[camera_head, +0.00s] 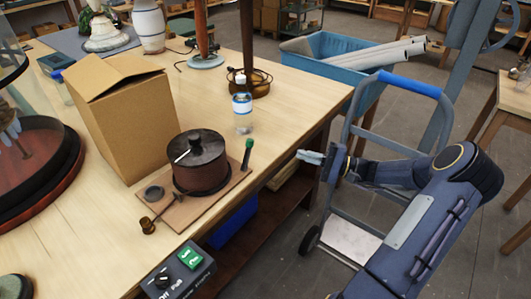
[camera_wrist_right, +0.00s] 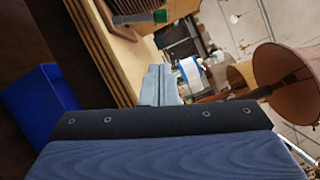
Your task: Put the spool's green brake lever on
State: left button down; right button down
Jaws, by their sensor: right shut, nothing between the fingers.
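The spool (camera_head: 203,178) is a dark brown drum with a black lid, on a wooden base board (camera_head: 178,214) near the table's front edge. The brake lever (camera_head: 247,154), with a green grip, rises near upright at the board's right end. In the right wrist view the lever's green tip (camera_wrist_right: 160,16) shows at the top, beyond the fingers. My right gripper (camera_head: 300,155) is shut and empty, off the table's edge to the right of the lever and apart from it. Its closed fingers (camera_wrist_right: 158,84) show in the wrist view. My left gripper is out of view.
A cardboard box (camera_head: 122,120) stands behind the spool. A bottle (camera_head: 242,108) and lamp stands are farther back. A control box with a green switch (camera_head: 180,272) sits at the front. A hand truck (camera_head: 385,130) stands close behind my right arm. A blue bin (camera_wrist_right: 40,105) is below.

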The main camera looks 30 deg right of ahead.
aim_at(247, 155)
jog(key=shift+d+f+t, duration=0.2)
jog(key=shift+d+t, duration=0.1)
jog(key=shift+d, duration=0.25)
jog(key=x, duration=0.4)
jog(key=s+a+p+x, duration=0.1)
jog(key=x, duration=0.3)
jog(key=p+x, duration=0.1)
jog(key=x, duration=0.3)
jog(key=shift+s+a+r, duration=0.15)
jog(key=shift+a+r, duration=0.25)
jog(key=shift+a, duration=0.35)
